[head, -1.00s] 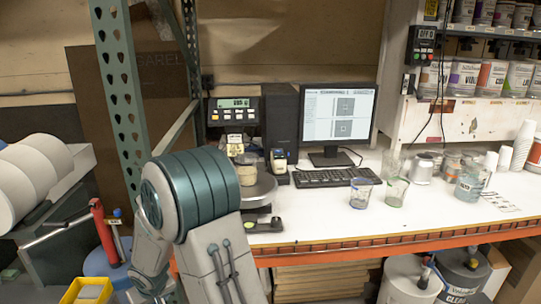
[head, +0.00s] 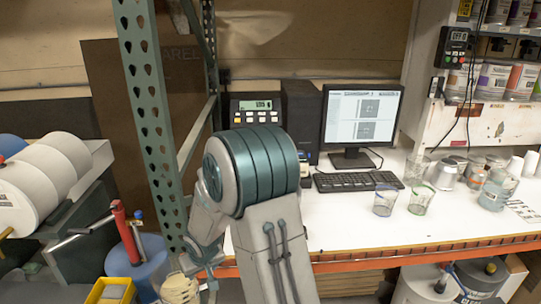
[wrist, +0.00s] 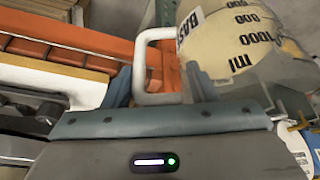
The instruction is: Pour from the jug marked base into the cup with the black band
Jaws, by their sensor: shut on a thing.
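The jug marked base shows in the wrist view (wrist: 232,38) as a clear jug with black millilitre marks, cream contents and a white handle. My gripper (wrist: 178,90) is shut on it at the handle side; the exact finger contact is partly hidden. In the head view the jug (head: 180,289) is low at the bottom, left of my arm, off the bench. I cannot make out a black band on any cup.
The white bench (head: 350,228) has an orange front beam (head: 400,252). A keyboard (head: 357,180) and monitor (head: 362,115) stand behind the cups. Several vessels crowd the bench's right side. A green perforated post (head: 148,120) rises left of my arm. A red-handled tool (head: 126,232) stands at left.

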